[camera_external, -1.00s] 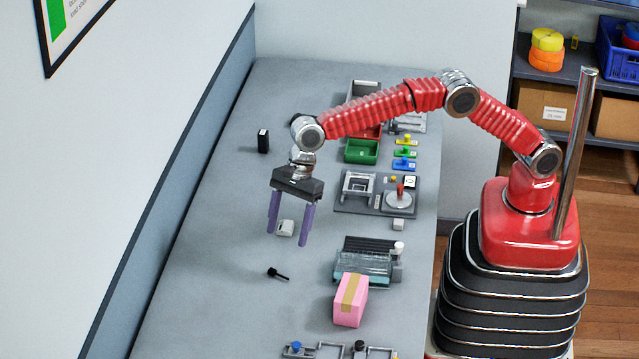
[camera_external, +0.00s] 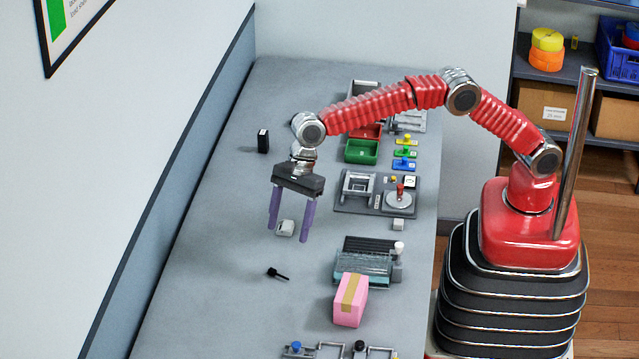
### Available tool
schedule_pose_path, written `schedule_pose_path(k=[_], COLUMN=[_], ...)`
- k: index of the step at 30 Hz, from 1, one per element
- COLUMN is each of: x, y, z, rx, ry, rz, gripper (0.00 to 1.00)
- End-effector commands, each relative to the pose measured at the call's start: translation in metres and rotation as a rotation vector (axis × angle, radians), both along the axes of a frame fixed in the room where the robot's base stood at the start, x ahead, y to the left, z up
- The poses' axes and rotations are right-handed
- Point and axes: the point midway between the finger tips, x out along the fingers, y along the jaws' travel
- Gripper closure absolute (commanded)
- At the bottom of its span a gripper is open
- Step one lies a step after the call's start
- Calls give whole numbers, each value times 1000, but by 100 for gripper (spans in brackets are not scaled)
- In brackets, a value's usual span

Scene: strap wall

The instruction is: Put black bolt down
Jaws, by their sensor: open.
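A small black bolt (camera_external: 278,274) lies on its side on the grey bench top, left of the pink box. My gripper (camera_external: 288,234) is open, with its two purple fingers pointing down and spread apart. It hangs above the bench, farther back than the bolt and apart from it, and holds nothing. A small white block (camera_external: 285,228) shows between the fingers; it seems to lie on the bench beneath them.
A pink box (camera_external: 351,300) with a tan strip stands right of the bolt. A roller device (camera_external: 366,264) and a grey fixture plate (camera_external: 345,206) lie behind it. Green bin (camera_external: 361,152) farther back. A black block (camera_external: 263,140) stands at back left. The bench's left side is largely clear.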

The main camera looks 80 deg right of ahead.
Motion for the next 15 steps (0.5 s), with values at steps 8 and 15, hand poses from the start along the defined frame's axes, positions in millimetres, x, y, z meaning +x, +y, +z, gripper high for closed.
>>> schedule_pose_path(k=[8, 15], x=[-5, -26], y=[-27, -83], z=[25, 69], rx=[-24, -91], ry=[-56, -167], rz=[77, 256], gripper=[35, 35])
